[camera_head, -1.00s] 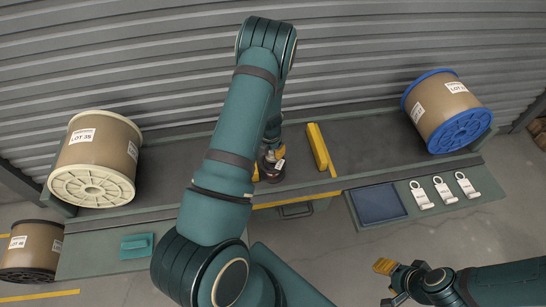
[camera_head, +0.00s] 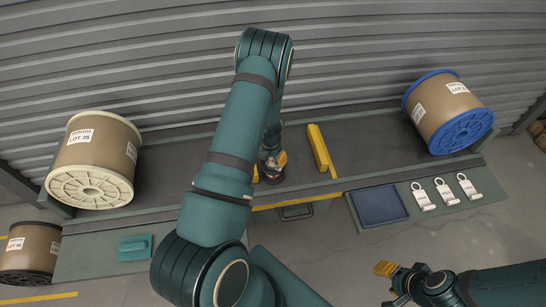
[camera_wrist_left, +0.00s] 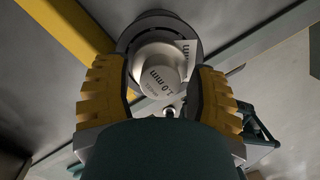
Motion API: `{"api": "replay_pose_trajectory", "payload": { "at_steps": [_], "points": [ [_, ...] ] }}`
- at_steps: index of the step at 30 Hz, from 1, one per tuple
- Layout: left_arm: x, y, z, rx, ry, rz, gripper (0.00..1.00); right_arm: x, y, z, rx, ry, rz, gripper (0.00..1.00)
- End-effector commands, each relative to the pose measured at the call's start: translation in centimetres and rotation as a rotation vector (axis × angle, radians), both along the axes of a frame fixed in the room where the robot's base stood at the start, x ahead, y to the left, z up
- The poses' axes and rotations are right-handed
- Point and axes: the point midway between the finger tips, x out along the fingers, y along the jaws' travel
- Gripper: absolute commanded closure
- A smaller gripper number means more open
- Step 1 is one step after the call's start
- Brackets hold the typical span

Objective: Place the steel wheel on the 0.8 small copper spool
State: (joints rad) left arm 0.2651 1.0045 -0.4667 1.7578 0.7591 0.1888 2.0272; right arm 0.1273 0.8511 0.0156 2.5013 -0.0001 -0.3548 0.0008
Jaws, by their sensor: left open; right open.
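My left gripper (camera_head: 272,160) points down at the workbench, over a small dark round spool (camera_head: 271,177) between the yellow rails. In the left wrist view, the open yellow fingers (camera_wrist_left: 160,80) stand on either side of the spool's pale hub, whose label reads 1.0 mm. The dark round flange (camera_wrist_left: 134,36) shows beyond the hub. I cannot tell whether the fingers touch the hub. My right gripper (camera_head: 392,278) is open and empty at the lower right, away from the bench. I cannot make out a separate steel wheel or a 0.8 label.
A large cream-flanged spool (camera_head: 92,187) stands at the bench's left end and a blue-flanged spool (camera_head: 461,133) at its right. A yellow rail (camera_head: 318,148) lies right of my left gripper. A blue tray (camera_head: 380,206) and several white tags (camera_head: 445,191) lie at front right.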

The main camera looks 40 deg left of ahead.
Motion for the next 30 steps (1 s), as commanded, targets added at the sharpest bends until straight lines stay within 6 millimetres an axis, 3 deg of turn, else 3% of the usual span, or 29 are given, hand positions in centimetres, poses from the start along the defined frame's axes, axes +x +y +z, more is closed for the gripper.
{"api": "replay_pose_trajectory", "payload": {
  "at_steps": [5, 18, 24, 30],
  "points": [
    [0.0, 0.0, 1.7, 0.0, -0.002, -0.001, 0.43, -0.1, 0.0, 0.7, 0.0, 0.003, 0.001, 0.53],
    [-1.2, -0.2, 10.2, 0.0, -0.002, -0.001, 0.43, -0.6, 0.1, 3.5, 0.003, 0.015, 0.004, 0.53],
    [-1.5, -0.2, 12.0, 0.0, -0.001, 0.0, 0.43, -0.7, 0.1, 4.1, 0.004, 0.018, 0.004, 0.53],
    [-1.6, -0.2, 12.2, 0.0, 0.001, -0.005, 0.43, -0.7, 0.1, 4.1, 0.004, 0.018, 0.004, 0.53]
  ]
}}
